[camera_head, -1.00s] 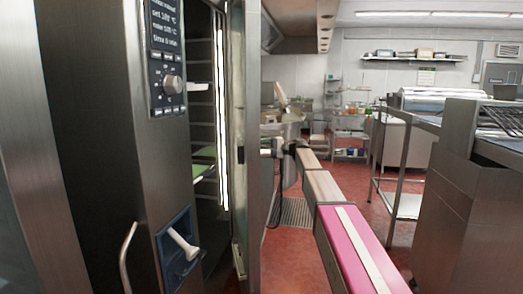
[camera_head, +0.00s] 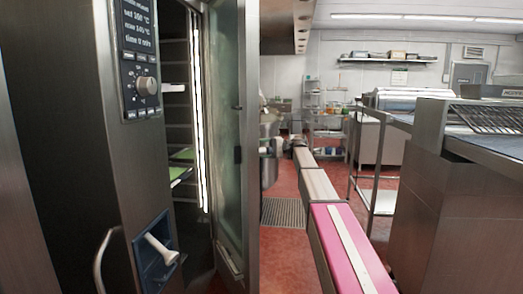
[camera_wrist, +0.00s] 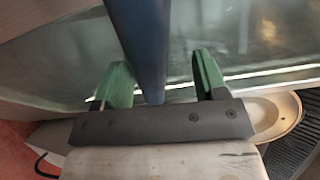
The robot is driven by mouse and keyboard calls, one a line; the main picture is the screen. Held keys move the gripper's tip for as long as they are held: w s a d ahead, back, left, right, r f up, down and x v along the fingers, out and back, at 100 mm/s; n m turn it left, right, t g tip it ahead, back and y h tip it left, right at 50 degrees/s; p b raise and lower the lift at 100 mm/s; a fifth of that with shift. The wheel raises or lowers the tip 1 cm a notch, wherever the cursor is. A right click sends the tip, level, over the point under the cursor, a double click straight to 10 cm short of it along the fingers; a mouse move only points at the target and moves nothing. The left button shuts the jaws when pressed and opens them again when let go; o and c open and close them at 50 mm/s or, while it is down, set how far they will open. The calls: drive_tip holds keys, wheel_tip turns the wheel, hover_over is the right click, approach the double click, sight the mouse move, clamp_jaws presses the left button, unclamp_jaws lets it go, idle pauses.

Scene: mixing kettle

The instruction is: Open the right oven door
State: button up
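The right oven door (camera_head: 226,130) stands ajar in the head view, with its glass inner face showing and its near edge a dark upright band. Lit racks show inside the oven. My gripper (camera_wrist: 162,62) has its green fingers apart in the wrist view. A dark blue-grey bar (camera_wrist: 146,40), which looks like the door handle, runs between the fingers. Gaps show on both sides of the bar. A glass panel (camera_wrist: 240,40) lies beyond it. In the head view my arm reaches to the right side of the door, and the fingers are largely hidden there.
The oven control panel (camera_head: 137,60) and a blue latch recess with a white lever (camera_head: 158,248) are at left. A steel counter (camera_head: 455,190) stands at right. Red floor (camera_head: 285,255) lies between. Shelving (camera_head: 326,115) stands at the back.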

drive_tip(key=s+d, duration=0.2)
drive_tip(key=d, duration=1)
idle(1.1)
drive_tip(key=shift+s+d, duration=0.1)
